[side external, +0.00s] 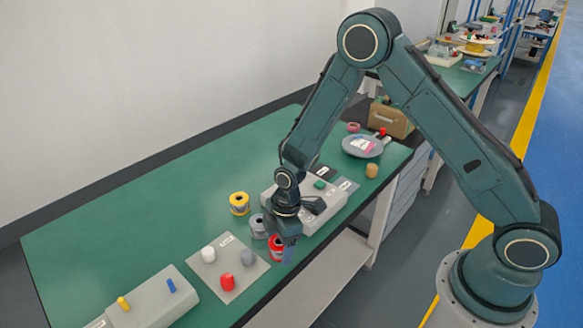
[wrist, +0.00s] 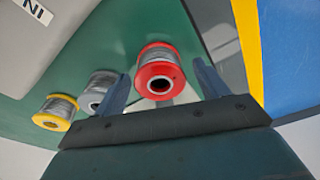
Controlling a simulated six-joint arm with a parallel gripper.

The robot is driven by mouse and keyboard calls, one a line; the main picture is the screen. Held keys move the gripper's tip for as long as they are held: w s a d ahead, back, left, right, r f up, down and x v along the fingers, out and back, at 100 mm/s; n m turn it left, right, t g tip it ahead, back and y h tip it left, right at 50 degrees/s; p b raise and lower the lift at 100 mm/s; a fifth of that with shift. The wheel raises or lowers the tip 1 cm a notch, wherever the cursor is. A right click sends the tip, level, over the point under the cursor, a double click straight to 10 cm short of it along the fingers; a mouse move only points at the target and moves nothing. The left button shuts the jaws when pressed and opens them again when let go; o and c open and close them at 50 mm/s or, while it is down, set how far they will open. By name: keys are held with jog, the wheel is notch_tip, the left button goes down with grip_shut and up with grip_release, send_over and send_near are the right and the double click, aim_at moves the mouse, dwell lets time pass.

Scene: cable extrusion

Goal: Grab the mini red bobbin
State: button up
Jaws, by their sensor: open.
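The mini red bobbin (wrist: 158,58) has red flanges and grey wire wound on it. In the wrist view it lies between the two blue fingers of my gripper (wrist: 160,70), with a gap on each side. The gripper is open and holds nothing. In the side view my gripper (side external: 281,239) is low over the table beside the red bobbin (side external: 274,247) and partly hides it. I cannot tell whether a finger touches it.
A grey bobbin (wrist: 94,92) stands close left of the gripper, with a yellow bobbin (wrist: 57,113) beyond. A grey plate (side external: 232,290) with white, grey and red pieces lies nearby. A light grey box (side external: 325,206) stands behind. The table's front edge is close to the red bobbin.

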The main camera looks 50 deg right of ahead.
dwell(0.3)
jog(key=c, duration=1)
jog(key=shift+r, duration=0.15)
jog(key=shift+c, duration=0.2)
notch_tip(320, 180, up, 20)
dwell(0.6)
